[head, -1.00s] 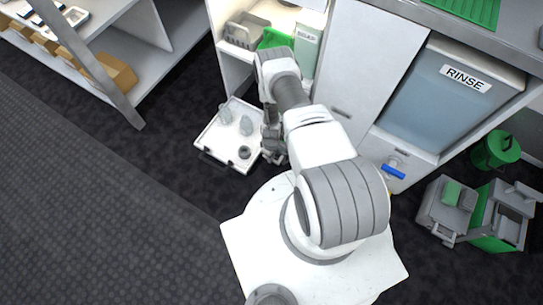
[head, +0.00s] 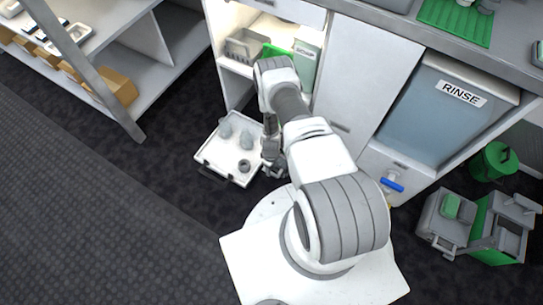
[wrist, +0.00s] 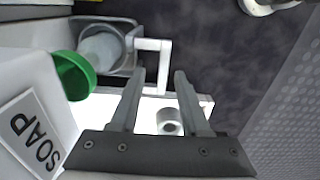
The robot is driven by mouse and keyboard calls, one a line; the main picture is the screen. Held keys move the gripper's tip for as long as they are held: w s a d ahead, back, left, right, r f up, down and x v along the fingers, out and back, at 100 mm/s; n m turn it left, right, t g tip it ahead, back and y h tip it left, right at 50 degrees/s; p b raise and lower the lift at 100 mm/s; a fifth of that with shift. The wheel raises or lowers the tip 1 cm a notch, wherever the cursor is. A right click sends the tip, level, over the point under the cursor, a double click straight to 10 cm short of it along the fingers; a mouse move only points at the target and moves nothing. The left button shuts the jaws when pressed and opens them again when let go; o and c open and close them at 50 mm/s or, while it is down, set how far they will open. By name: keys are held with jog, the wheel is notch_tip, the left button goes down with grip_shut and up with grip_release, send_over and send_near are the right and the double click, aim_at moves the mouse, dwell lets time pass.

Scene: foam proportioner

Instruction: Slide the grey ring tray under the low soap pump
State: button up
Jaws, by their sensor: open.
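A small grey ring-shaped piece (head: 245,166) sits on a white pulled-out tray (head: 213,160), beside two grey rounded pieces (head: 236,132). I cannot tell which part is the grey ring tray. The ring also shows in the wrist view (wrist: 169,121), beyond and between my fingers. My gripper (head: 271,160) is at the tray's right edge in the head view; in the wrist view my gripper (wrist: 160,82) has its two fingers apart with nothing held. A white box labelled SOAP (wrist: 30,130) is close on the left. I cannot make out the low pump clearly.
A green cup-like piece (wrist: 74,75) and a grey holder with a pale cylinder (wrist: 103,48) lie beside the SOAP box. The open cabinet holds a grey basket (head: 243,46). A blue RINSE bin (head: 432,105) stands right. Dark floor (head: 150,175) left of the tray is clear.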

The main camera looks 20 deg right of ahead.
notch_tip(320, 180, up, 16)
jog(key=p, duration=0.5)
jog(key=shift+f, duration=0.2)
